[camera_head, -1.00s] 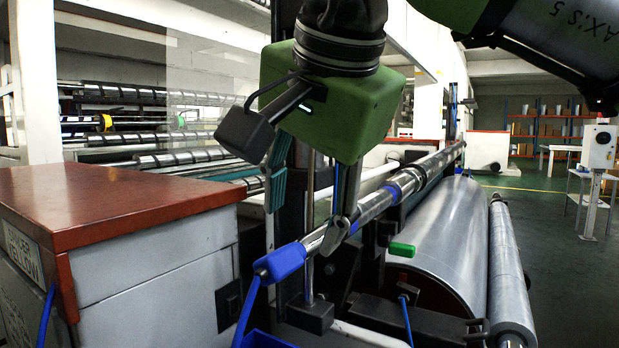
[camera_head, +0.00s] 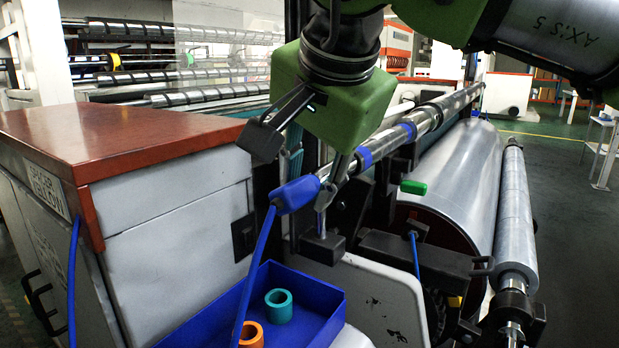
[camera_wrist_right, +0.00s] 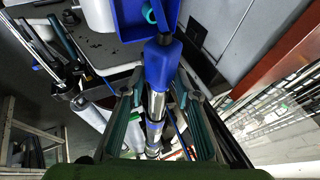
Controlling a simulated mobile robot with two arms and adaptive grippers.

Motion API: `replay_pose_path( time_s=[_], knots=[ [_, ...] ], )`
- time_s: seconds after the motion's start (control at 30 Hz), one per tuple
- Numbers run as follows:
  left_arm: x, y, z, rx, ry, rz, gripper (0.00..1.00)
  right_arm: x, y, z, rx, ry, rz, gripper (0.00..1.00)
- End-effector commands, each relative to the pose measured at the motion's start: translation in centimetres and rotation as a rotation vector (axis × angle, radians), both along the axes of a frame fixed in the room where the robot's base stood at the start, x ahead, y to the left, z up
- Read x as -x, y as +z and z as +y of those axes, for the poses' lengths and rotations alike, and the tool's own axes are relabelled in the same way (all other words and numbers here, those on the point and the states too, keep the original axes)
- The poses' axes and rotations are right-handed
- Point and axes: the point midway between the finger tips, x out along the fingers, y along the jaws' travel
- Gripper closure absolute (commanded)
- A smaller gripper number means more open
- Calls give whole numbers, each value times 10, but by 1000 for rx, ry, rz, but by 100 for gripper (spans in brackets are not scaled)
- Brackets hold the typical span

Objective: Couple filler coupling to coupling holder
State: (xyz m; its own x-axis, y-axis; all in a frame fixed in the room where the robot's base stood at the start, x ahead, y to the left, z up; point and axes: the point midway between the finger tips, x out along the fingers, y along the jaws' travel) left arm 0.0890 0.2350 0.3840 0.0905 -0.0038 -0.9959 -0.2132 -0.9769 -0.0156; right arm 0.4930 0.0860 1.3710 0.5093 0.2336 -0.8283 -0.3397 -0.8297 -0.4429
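The filler coupling appears to be the blue plug (camera_head: 297,194) with a blue hose (camera_head: 256,262), sitting at the near end of a long metal shaft (camera_head: 425,118). It also shows in the right wrist view (camera_wrist_right: 161,62). My right gripper (camera_head: 308,180) is at the coupling's rear end, where it meets the shaft. In the wrist view the two teal-padded fingers (camera_wrist_right: 158,88) are spread on either side of the shaft; contact is not visible. I cannot pick out the coupling holder for sure. My left gripper is not in view.
A blue tray (camera_head: 318,272) with a teal ring (camera_head: 279,305) and an orange ring (camera_head: 251,335) is below the coupling. A cabinet with a red-brown top (camera_head: 120,137) stands left. A green handle (camera_head: 413,187) and large film roll (camera_head: 452,190) are right.

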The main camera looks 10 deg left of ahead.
Motion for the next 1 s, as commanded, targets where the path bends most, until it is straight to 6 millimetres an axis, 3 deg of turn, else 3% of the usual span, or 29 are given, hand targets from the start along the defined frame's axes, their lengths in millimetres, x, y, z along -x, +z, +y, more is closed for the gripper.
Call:
replay_pose_path(
  time_s=[0.03,0.07,0.13,0.2,1.0],
  knots=[
    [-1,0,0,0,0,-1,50,0,-1,0,2,-1,1,94],
    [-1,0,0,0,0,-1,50,0,-1,0,2,-1,1,73],
    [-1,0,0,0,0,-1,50,0,-1,0,2,-1,1,91],
    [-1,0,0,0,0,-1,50,0,0,0,2,-1,1,100],
    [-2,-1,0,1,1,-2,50,19,-1,8,2,2,2,100]
  ],
)
